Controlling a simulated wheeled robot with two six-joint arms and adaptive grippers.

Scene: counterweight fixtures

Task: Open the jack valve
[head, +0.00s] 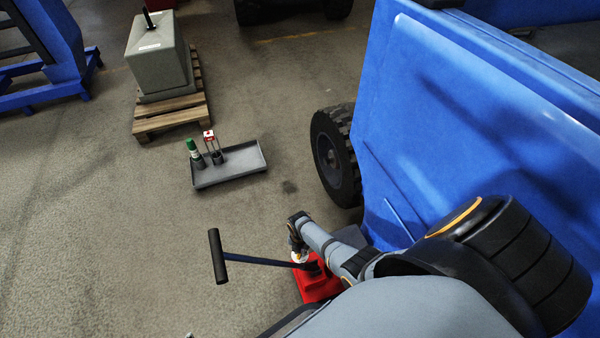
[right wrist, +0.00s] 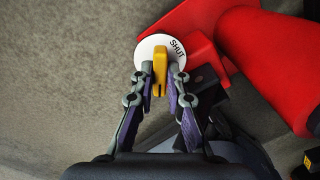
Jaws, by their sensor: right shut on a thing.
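The red jack (head: 318,287) stands on the floor beside the blue machine, and its red body fills the upper right of the right wrist view (right wrist: 270,65). Its valve has a yellow lever (right wrist: 160,68) in front of a white disc (right wrist: 147,46) with the word SHUT at the disc's upper right. My right gripper (right wrist: 160,76) is shut on the yellow lever, one finger on each side. In the head view my right gripper (head: 297,248) is small and partly hides the valve. My left gripper is not in view.
The jack's long handle with a black crossbar (head: 217,256) sticks out to the left. The blue machine (head: 450,130) and its tyre (head: 335,155) stand close on the right. A grey tray (head: 240,168) holds small items; a grey block (head: 158,62) sits on a pallet (head: 170,119).

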